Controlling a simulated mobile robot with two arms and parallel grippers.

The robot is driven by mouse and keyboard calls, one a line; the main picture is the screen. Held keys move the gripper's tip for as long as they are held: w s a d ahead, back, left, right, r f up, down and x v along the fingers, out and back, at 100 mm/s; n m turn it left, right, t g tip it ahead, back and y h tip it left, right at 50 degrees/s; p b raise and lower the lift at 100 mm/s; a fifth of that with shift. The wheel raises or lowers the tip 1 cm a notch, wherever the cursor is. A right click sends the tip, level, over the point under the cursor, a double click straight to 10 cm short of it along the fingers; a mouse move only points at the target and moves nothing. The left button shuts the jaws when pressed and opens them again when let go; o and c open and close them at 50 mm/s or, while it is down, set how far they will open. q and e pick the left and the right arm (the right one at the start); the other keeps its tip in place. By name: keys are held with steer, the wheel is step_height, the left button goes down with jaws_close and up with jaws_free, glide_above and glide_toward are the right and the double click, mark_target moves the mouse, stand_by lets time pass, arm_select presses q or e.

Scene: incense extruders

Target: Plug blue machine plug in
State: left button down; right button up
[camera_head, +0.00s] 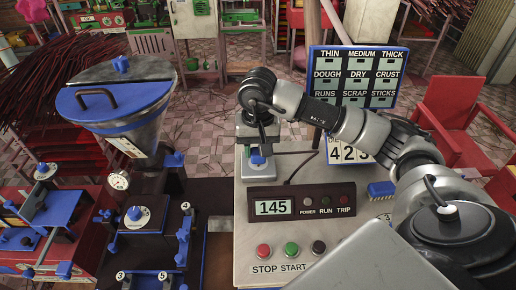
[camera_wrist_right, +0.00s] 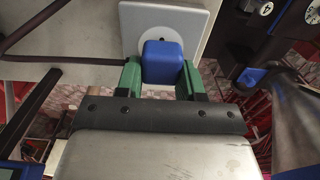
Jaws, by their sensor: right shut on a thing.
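The blue plug (camera_head: 257,158) is low in my right gripper, in front of a grey socket box on the grey bench. In the right wrist view the blue plug (camera_wrist_right: 162,62) sits between the two green fingers of my right gripper (camera_wrist_right: 160,76), which is shut on it. Behind the plug is a pale round socket face (camera_wrist_right: 182,48) on a grey plate (camera_wrist_right: 193,22). The plug overlaps the socket face; I cannot tell how deep it is in. In the head view my right gripper (camera_head: 262,143) points down, partly hiding the box. My left gripper is not in view.
A control panel (camera_head: 303,203) reading 145 with a dark cable stands nearer, above red, green and black buttons (camera_head: 291,249). A blue brush (camera_head: 381,189) lies to the right. The blue machine with a hopper (camera_head: 126,100) stands left. A chart board (camera_head: 358,75) stands behind.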

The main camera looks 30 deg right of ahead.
steer(key=shift+b, duration=0.35)
stand_by(0.7)
steer(key=shift+f+b, duration=0.65)
stand_by(0.4)
steer(key=o, duration=1)
steer(key=shift+o, duration=0.2)
steer(key=shift+r, duration=0.15)
steer(key=shift+r, duration=0.3)
step_height(320, 180, up, 9)
steer(key=shift+f+b, duration=0.1)
steer(key=shift+b, duration=0.55)
steer(key=shift+r, duration=0.65)
steer(key=shift+f, duration=0.1)
